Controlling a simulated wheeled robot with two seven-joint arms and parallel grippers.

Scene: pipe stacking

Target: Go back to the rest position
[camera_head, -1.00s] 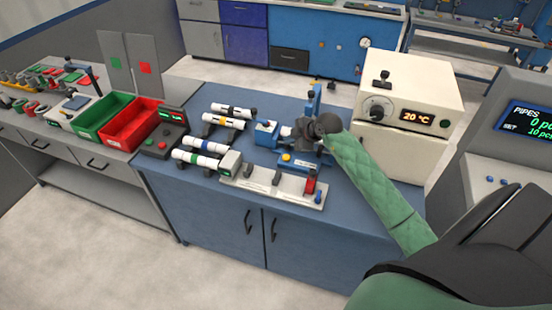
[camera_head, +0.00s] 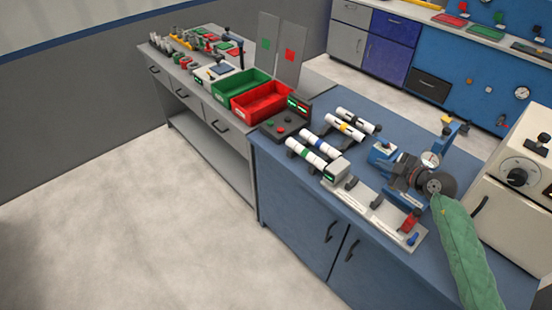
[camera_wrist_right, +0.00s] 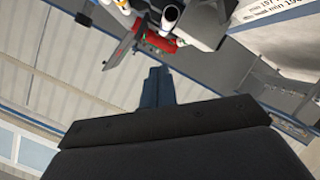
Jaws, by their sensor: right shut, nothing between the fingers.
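My right gripper (camera_head: 398,174) is above the blue worktable (camera_head: 290,190), in front of a blue press-like device with a round gauge (camera_head: 431,159). My green-sleeved right arm comes in from the lower right. In the right wrist view the dark fingers of my right gripper (camera_wrist_right: 157,88) are together, with nothing between them. In the head view it overlaps the device, and I cannot tell whether they touch. Several white pipes with coloured bands (camera_head: 313,147) lie in holders left of it. My left gripper is not in view.
A grey fixture plate (camera_head: 370,207) lies along the table's front edge. A cream oven (camera_head: 516,180) stands at the right. A green bin (camera_head: 241,87) and a red bin (camera_head: 259,103) stand on the grey bench at the left. The floor (camera_head: 150,220) in front is clear.

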